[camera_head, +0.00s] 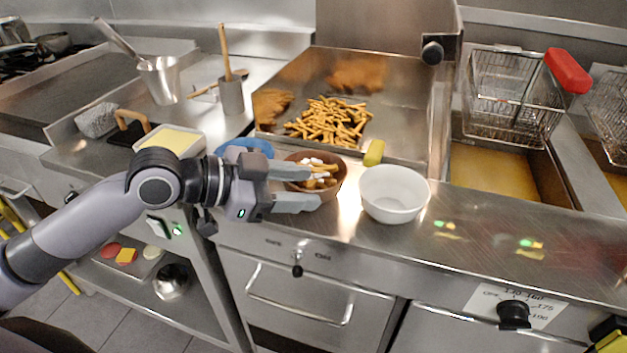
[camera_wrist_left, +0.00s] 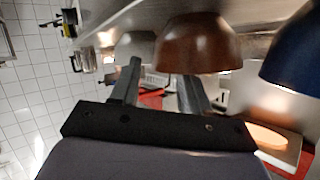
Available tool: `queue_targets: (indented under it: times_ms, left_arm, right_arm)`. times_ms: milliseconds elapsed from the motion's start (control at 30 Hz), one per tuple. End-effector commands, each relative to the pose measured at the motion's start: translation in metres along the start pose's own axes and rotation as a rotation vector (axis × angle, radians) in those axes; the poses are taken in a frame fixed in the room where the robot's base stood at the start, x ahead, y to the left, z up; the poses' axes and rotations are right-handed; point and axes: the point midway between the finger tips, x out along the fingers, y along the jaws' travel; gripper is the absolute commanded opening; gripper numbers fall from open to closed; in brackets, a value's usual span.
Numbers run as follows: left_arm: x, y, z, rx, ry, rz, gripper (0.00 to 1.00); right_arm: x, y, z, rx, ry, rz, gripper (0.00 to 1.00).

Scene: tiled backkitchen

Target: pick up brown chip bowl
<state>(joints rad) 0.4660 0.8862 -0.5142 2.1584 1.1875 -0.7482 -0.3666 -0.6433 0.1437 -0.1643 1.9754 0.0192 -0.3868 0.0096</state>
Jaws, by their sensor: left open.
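The brown chip bowl (camera_head: 335,184) stands upright on the steel counter with fries and some white pieces in it. My left gripper (camera_head: 306,188) is open at the bowl's left side, its two fingertips reaching over the near-left part of the bowl in the head view. The fingers hide part of the bowl's rim and side. In the left wrist view the brown bowl (camera_wrist_left: 198,42) appears upside down, just beyond my open fingers (camera_wrist_left: 163,82). I cannot tell whether a finger touches it. My right gripper is not in view.
A white bowl (camera_head: 393,194) stands close to the right of the brown bowl. A blue bowl (camera_head: 244,147) is behind my gripper at the left. A fry station (camera_head: 391,130) with loose fries lies behind. The counter to the right (camera_head: 480,230) is clear.

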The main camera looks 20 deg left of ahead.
Motion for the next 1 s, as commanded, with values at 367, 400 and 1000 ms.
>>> queue_targets:
  times_ms: [367,400,1000]
  left_arm:
    - [0.039,0.001,-0.001,0.001,0.001,0.002,0.46]
    - [0.040,0.001,-0.001,0.001,0.001,0.002,0.46]
    - [0.040,0.001,-0.001,0.002,0.001,0.001,0.00]
  right_arm:
    - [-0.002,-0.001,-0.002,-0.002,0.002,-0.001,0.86]
    - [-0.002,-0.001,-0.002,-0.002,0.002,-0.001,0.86]
    - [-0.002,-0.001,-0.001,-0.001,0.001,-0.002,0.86]
